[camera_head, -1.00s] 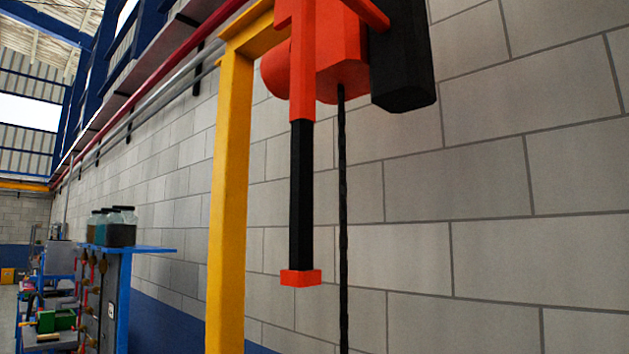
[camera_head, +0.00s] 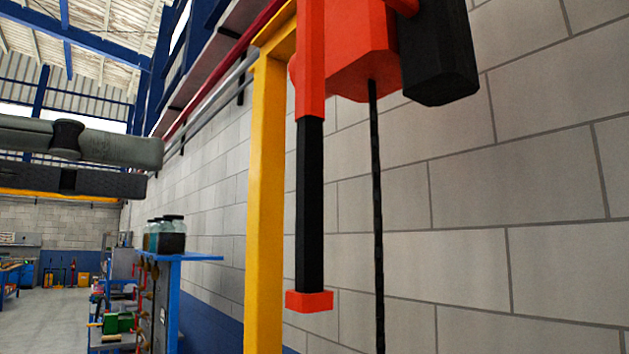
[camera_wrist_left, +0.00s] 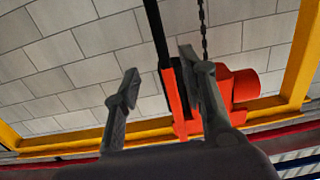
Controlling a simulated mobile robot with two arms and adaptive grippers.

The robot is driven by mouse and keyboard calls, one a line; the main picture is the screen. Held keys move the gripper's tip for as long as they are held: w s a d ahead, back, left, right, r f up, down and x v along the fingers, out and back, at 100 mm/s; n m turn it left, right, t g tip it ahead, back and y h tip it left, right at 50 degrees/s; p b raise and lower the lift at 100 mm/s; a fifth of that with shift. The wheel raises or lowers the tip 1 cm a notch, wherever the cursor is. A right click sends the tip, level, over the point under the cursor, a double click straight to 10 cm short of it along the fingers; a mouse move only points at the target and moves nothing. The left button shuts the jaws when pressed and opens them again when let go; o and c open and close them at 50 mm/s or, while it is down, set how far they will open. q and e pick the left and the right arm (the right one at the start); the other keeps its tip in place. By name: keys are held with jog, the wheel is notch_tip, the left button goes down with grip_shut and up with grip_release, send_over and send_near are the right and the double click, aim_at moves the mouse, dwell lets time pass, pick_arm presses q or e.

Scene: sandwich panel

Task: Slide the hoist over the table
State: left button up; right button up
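The hoist (camera_head: 355,65) is an orange-red body with a black block at its right, hanging beside a yellow frame (camera_head: 265,200). A black bar (camera_head: 310,205) with a red end hangs upright from its front, and a dark chain (camera_head: 376,200) hangs just right of it. My left gripper (camera_head: 155,168) is at the left of the head view, apart from the bar. In the left wrist view its two fingers (camera_wrist_left: 160,70) are spread, with the bar (camera_wrist_left: 155,30) and hoist (camera_wrist_left: 240,85) seen beyond and between them. No table under the hoist is in view. My right gripper is not in view.
A blue-topped stand (camera_head: 170,256) with several dark jars (camera_head: 166,236) is at the lower left, beyond the yellow post. A grey block wall (camera_head: 540,200) lies behind the hoist. Open floor (camera_head: 50,320) shows at the far lower left.

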aim_at(300, 182)
pick_arm(q)
jog(key=p+x, duration=0.4)
jog(key=x, duration=1.1)
jog(key=shift+d, duration=0.1)
jog(key=shift+w+d+p, duration=0.35)
jog(key=shift+d, duration=0.2)
jog(key=shift+a, duration=0.1)
jog(key=shift+c, duration=0.3)
jog(key=c, duration=0.8)
grip_shut()
